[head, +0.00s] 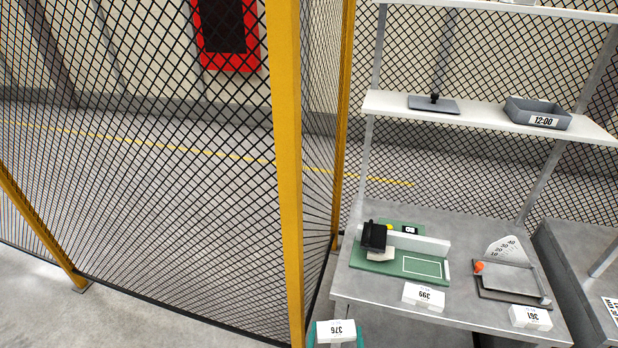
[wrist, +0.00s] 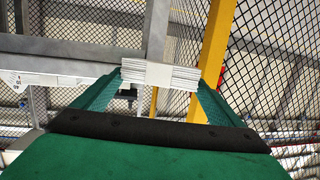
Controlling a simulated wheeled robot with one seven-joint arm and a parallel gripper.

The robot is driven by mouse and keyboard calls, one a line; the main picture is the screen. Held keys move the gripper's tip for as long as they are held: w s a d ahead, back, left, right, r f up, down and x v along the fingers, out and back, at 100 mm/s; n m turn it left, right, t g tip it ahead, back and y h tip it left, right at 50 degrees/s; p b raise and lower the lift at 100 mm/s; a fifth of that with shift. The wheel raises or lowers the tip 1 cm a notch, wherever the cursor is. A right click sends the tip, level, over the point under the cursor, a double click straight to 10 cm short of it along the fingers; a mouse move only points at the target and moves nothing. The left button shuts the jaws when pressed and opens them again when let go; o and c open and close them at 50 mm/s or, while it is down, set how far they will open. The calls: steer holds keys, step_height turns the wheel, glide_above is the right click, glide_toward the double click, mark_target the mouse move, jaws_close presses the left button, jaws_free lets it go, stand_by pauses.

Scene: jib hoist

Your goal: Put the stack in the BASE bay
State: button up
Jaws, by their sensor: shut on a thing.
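My gripper (wrist: 160,88) has green fingers and is shut on a white layered stack (wrist: 172,75), held across the fingertips in the wrist view. In the head view a white block with an upside-down number, apparently this stack (head: 336,331), shows at the bottom edge between teal parts of my gripper (head: 336,344). It is left of and in front of the grey bench (head: 385,286). I can read no BASE label in either view, so I cannot tell which place is the BASE bay.
On the bench are a green board (head: 400,268) with a white outlined rectangle and black device, a grey plate device (head: 505,277) with a dial and orange knob, and white numbered blocks (head: 424,296) (head: 531,317). A shelf (head: 480,113) holds a grey tray (head: 538,114). A yellow-framed mesh fence (head: 287,150) stands left.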

steer(key=w+a+f+n+y, duration=0.1)
steer(key=w+a+f+y, duration=0.1)
steer(key=a+f, duration=0.5)
steer(key=shift+w+a, duration=0.3)
steer(key=shift+w, duration=0.35)
steer(key=shift+f, duration=0.1)
